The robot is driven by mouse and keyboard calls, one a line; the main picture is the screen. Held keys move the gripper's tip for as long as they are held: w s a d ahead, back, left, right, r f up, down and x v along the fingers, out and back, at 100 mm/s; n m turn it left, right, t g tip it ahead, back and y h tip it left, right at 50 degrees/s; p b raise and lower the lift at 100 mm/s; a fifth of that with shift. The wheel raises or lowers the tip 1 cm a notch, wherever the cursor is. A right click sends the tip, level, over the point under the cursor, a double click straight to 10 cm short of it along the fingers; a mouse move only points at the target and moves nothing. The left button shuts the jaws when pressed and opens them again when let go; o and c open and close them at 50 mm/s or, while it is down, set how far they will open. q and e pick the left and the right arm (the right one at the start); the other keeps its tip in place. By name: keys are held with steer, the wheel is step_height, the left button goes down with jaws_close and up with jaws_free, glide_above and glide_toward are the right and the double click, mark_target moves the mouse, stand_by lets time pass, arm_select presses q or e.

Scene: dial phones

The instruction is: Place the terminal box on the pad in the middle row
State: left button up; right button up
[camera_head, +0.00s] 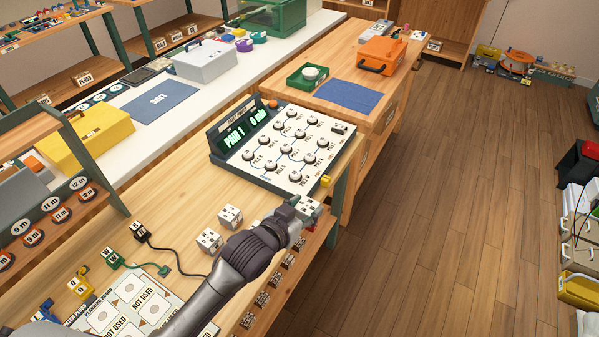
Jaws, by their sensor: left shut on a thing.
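My left gripper (290,217) reaches in from the lower left and is shut on a small white box with dark markings, likely the terminal box (309,207). It is at the right front edge of the wooden table, just below the dial panel; the gripper hides part of it. I cannot tell whether the box touches the table. A white board with pads (128,303) lies at the lower left, several pads reading "NOT USED"; my left arm covers part of it, so its rows are not fully visible. My right gripper is not in view.
Similar white boxes (230,216) stand left of my gripper. The dial panel (284,146) with a lit display stands behind it. A black plug with a cord (139,231) and a green plug (112,257) lie to the left. The wooden floor (450,200) on the right is clear.

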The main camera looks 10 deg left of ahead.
arm_select(q)
steer(key=shift+s+d+r, duration=0.1)
steer(key=shift+d+r, duration=0.1)
steer(key=s+a+r+n+t+y, duration=0.1)
steer(key=s+a+r+n+y, duration=0.3)
steer(key=a+r, duration=0.7)
steer(key=s+r+y, duration=0.1)
steer(key=s, duration=0.1)
steer(key=shift+s+a, duration=0.3)
steer(key=shift+s, duration=0.05)
